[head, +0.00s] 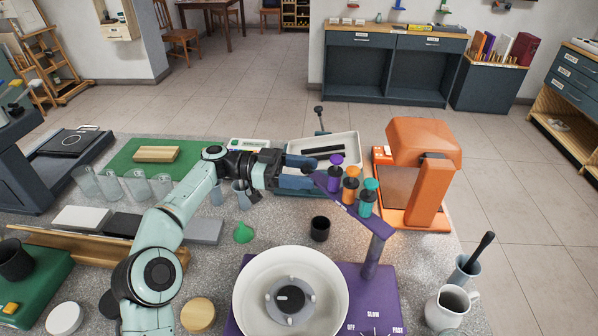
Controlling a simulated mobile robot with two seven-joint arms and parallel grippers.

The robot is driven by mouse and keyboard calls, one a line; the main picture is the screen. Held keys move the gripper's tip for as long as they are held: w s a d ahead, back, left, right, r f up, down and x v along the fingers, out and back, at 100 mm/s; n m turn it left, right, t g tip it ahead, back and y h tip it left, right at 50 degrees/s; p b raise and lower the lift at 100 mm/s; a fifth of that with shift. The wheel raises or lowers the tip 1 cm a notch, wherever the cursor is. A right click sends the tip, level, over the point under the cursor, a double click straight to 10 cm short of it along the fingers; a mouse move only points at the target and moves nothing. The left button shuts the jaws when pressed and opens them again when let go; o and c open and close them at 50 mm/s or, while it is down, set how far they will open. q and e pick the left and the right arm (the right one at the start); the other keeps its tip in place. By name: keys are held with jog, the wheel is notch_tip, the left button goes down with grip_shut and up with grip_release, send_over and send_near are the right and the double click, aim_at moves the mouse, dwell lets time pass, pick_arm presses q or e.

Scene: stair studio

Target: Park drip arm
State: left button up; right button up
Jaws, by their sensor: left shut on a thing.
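The purple drip arm (343,198) carries purple, orange and teal capped droppers in a row. The arm points from the post toward the back left, clear of the white bowl (245,312) on the base. The bowl has a grey hub (290,300) in its middle. My left gripper (308,178) is shut on the free end of the drip arm; its fingers partly hide that end. My right gripper is not in view.
An orange press-like machine (432,172) stands right of the drip arm. A white tray (345,145) lies behind it. A small black cup (320,229) and green funnel (243,233) stand behind the bowl. A white pitcher (446,309) is at the right front.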

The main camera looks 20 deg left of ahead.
pick_arm(q)
jog(key=shift+s+d, duration=0.1)
jog(key=shift+d, duration=0.45)
jog(key=o, duration=0.9)
jog(key=shift+g, duration=0.3)
jog(key=shift+c, duration=0.2)
jog(key=shift+d, duration=0.25)
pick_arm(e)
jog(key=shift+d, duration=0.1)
pick_arm(q)
jog(key=shift+a, duration=0.1)
notch_tip(320, 180, up, 20)
jog(key=p, duration=1)
jog(key=shift+w+a, duration=0.2)
jog(key=shift+a, duration=0.15)
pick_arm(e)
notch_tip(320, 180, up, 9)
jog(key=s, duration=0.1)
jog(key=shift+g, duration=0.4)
